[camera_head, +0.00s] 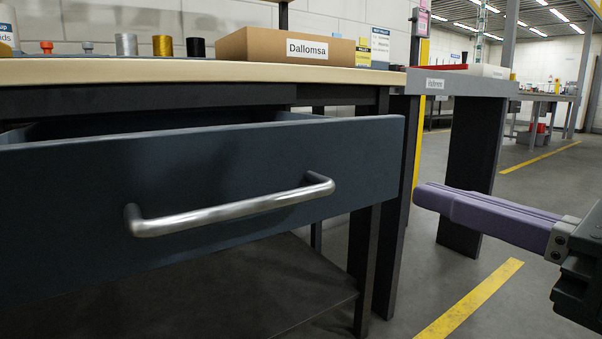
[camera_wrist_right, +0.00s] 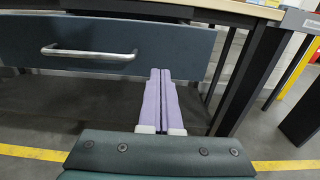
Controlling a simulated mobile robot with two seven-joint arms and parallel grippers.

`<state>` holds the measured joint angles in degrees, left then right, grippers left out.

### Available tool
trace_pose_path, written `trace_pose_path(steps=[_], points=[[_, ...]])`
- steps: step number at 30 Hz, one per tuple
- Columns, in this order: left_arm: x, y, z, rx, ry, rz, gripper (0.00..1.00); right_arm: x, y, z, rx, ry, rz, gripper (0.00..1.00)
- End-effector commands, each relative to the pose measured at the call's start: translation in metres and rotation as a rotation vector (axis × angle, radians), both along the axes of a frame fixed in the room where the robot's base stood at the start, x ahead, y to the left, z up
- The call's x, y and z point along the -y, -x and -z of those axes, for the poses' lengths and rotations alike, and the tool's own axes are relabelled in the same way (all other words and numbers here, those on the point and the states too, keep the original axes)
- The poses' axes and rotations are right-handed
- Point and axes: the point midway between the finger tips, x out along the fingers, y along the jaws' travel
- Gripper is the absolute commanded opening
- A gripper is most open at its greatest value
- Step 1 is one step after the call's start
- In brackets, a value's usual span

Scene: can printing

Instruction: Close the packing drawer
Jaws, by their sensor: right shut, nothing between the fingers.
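The packing drawer (camera_head: 75,195) is dark blue-grey and stands pulled out from under the bench top in the head view. Its open gap shows behind the top edge of the front. A silver bar handle (camera_head: 235,211) runs across the front. The drawer also shows in the right wrist view (camera_wrist_right: 180,45), with its handle (camera_wrist_right: 90,54) at the left. My right gripper (camera_head: 425,197) has purple fingers, shut and empty, to the right of the drawer front and apart from the handle. In the right wrist view its fingers (camera_wrist_right: 160,75) point towards the drawer's lower right part. My left gripper is not in view.
The bench top (camera_head: 220,71) bears a cardboard box (camera_head: 270,47) and several spools. A dark lower shelf (camera_head: 260,290) lies under the drawer. A grey table (camera_head: 465,85) stands to the right. Floor with a yellow line (camera_head: 470,300) is clear at the lower right.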

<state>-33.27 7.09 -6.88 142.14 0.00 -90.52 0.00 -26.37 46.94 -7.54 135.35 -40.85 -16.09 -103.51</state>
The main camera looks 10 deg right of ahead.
Motion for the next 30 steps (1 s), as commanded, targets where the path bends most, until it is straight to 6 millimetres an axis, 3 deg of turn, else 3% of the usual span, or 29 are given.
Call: trace_pose_path(steps=[18,30], points=[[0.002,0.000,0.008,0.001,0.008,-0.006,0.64,-0.026,-0.074,0.001,0.001,-0.001,0.001,0.00],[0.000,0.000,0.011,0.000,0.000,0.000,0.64,-0.032,-0.088,0.000,-0.003,-0.002,0.002,0.00]])
